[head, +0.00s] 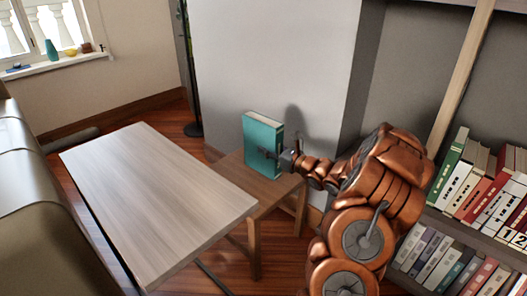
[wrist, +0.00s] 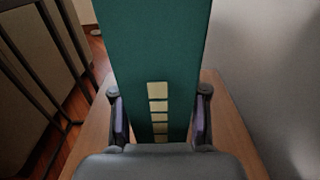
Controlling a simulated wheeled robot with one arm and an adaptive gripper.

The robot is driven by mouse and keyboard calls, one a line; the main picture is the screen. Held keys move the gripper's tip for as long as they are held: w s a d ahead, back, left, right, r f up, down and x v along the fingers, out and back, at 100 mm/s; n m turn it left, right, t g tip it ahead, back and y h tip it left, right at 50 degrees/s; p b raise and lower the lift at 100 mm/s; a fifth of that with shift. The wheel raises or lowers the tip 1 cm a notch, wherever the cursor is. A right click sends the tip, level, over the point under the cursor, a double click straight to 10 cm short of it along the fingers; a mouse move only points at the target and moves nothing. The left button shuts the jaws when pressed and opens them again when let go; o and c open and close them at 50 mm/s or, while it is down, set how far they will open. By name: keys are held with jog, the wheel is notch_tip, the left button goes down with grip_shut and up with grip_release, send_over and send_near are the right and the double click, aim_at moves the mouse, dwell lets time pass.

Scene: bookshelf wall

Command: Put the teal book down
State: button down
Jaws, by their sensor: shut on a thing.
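The teal book (head: 262,143) is upright in the head view, at the small brown wooden side table (head: 226,172). My gripper (head: 276,158) is shut on the book, reaching it from the right. In the wrist view the teal book (wrist: 152,55) fills the middle, with a column of pale squares on its spine. The gripper's fingers (wrist: 158,122) stand on both sides of the spine. The side table's top (wrist: 232,125) shows below and around the book. I cannot tell whether the book's lower edge touches the tabletop.
A long pale wooden table (head: 150,185) stands left of the side table, its top bare. A grey wall column (head: 275,65) rises behind the side table. A bookshelf with several books (head: 480,190) is at the right. A sofa (head: 30,190) is at the far left.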

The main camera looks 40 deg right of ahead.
jog(key=w+d+f+b, duration=0.1)
jog(key=w+f+b, duration=0.1)
jog(key=w, duration=0.3)
jog(key=shift+w+d+f, duration=0.2)
jog(key=shift+d+f, duration=0.05)
jog(key=shift+f, duration=0.6)
jog(key=shift+f+b, duration=0.15)
jog(key=shift+b, duration=0.3)
jog(key=c, duration=0.6)
grip_release()
jog(key=p+v, duration=0.3)
jog(key=v, duration=0.9)
